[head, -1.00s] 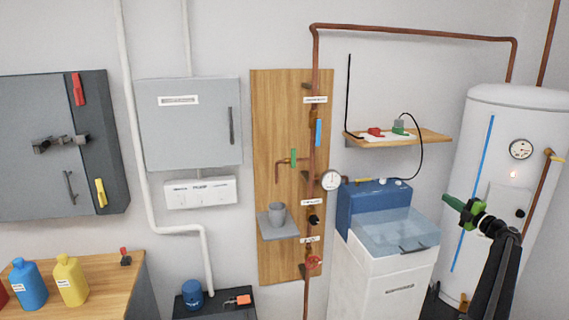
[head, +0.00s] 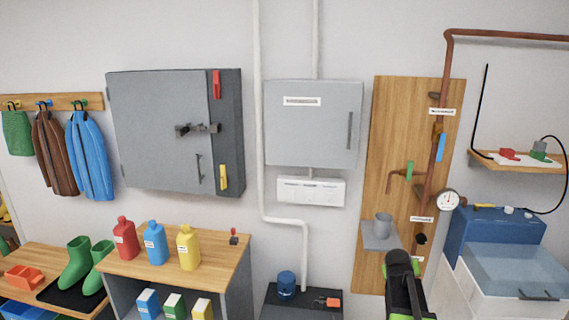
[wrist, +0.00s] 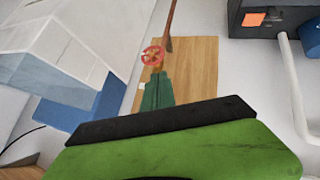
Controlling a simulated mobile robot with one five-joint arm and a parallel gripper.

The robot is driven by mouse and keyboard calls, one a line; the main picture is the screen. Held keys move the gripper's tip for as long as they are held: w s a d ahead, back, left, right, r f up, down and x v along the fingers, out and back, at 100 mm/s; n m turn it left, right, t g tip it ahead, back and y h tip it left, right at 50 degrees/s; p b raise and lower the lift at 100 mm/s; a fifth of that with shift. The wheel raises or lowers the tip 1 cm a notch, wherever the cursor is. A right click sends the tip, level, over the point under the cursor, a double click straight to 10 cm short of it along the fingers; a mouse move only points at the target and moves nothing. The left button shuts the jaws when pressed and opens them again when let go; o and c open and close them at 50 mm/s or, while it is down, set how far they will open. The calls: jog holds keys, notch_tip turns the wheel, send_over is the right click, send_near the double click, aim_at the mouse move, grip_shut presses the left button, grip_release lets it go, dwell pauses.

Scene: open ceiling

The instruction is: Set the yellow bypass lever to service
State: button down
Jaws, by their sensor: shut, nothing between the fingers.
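A yellow lever (head: 223,177) hangs upright on the dark side panel of the grey wall cabinet (head: 165,130), below a red lever (head: 216,84). Another small yellow handle (head: 484,206) lies level beside the gauge on the right. I cannot read which of the two is the bypass lever, and no "service" mark is legible. My gripper (wrist: 158,76) is shut and empty in the wrist view, its green fingers together. In the head view my arm is at the bottom, right of centre, well away from the yellow lever on the cabinet; its fingertips are not clear there.
A wooden pipe board (head: 385,140) with copper pipe and a round gauge (head: 449,200) is on the right. A red valve wheel (wrist: 153,55) shows ahead of the fingers. A bench (head: 225,255) with red, blue and yellow bottles stands below the cabinet.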

jog(key=s+a+f+g+y, duration=0.2)
jog(key=s+a, duration=0.4)
jog(key=a, duration=0.4)
jog(key=s+a+f+n+g+y, duration=0.1)
jog(key=s+a+f+g, duration=0.1)
jog(key=s+a, duration=0.4)
jog(key=s+a+f+n+g+y, duration=0.1)
jog(key=s+a, duration=0.5)
jog(key=a, duration=0.7)
jog(key=shift+a+f+g+y, duration=0.3)
jog(key=shift+f+g+y, duration=0.15)
jog(key=shift+g+y, duration=0.35)
jog(key=shift+s, duration=0.1)
